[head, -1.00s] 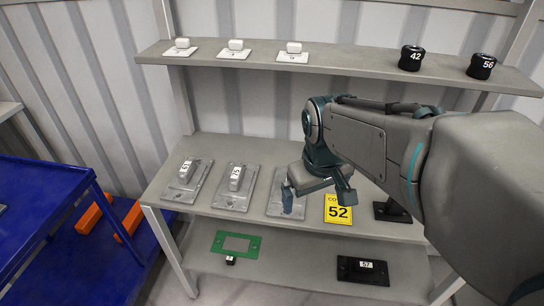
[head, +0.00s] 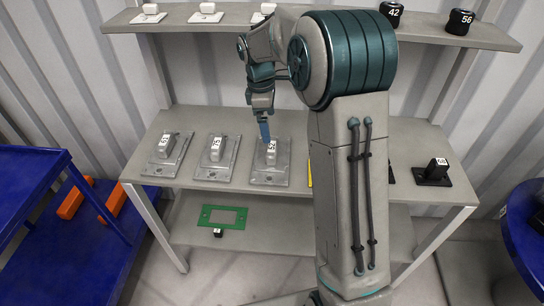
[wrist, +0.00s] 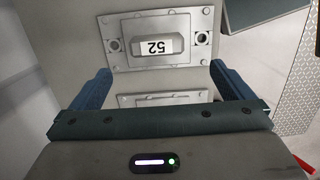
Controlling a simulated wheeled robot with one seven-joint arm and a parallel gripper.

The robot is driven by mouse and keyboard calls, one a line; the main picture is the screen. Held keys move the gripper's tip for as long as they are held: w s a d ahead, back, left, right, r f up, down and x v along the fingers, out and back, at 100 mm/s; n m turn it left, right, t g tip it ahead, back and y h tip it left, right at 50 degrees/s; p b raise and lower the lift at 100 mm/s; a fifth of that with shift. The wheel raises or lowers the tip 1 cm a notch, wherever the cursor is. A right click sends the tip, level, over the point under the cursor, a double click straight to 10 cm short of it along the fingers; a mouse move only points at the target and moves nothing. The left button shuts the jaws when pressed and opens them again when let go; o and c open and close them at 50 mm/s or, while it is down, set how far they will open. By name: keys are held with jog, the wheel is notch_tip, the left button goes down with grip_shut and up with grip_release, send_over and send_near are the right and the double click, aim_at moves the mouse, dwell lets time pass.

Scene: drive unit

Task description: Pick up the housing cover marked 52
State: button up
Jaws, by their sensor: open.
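The cover marked 52 (wrist: 152,45) is a grey metal plate with a raised block in the wrist view; its label appears upside down. A second grey plate (wrist: 165,100) lies nearer, between the jaws in the picture and partly hidden. In the head view, three similar grey covers lie in a row on the bench: left (head: 168,150), middle (head: 217,155) and right (head: 271,165). Their sideways labels are too small to read surely. My gripper (head: 264,130) points down over the right cover; whether it touches is unclear. In the wrist view my gripper (wrist: 161,85) is open and empty.
A shelf (head: 210,22) runs above the bench, with small white pieces and black knobs (head: 461,22). A black part (head: 433,172) stands at the bench's right. A green frame (head: 222,215) lies on the lower shelf. Blue tables (head: 25,185) flank the bench. My arm hides the bench's middle.

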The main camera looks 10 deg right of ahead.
aim_at(272, 146)
jog(key=f, duration=0.6)
jog(key=shift+s+d, duration=0.1)
jog(key=shift+d, duration=0.25)
jog(key=f, duration=0.5)
jog(key=shift+w+d, duration=0.2)
jog(key=c, duration=1)
jog(key=shift+c, duration=1.4)
jog(key=shift+r, duration=0.1)
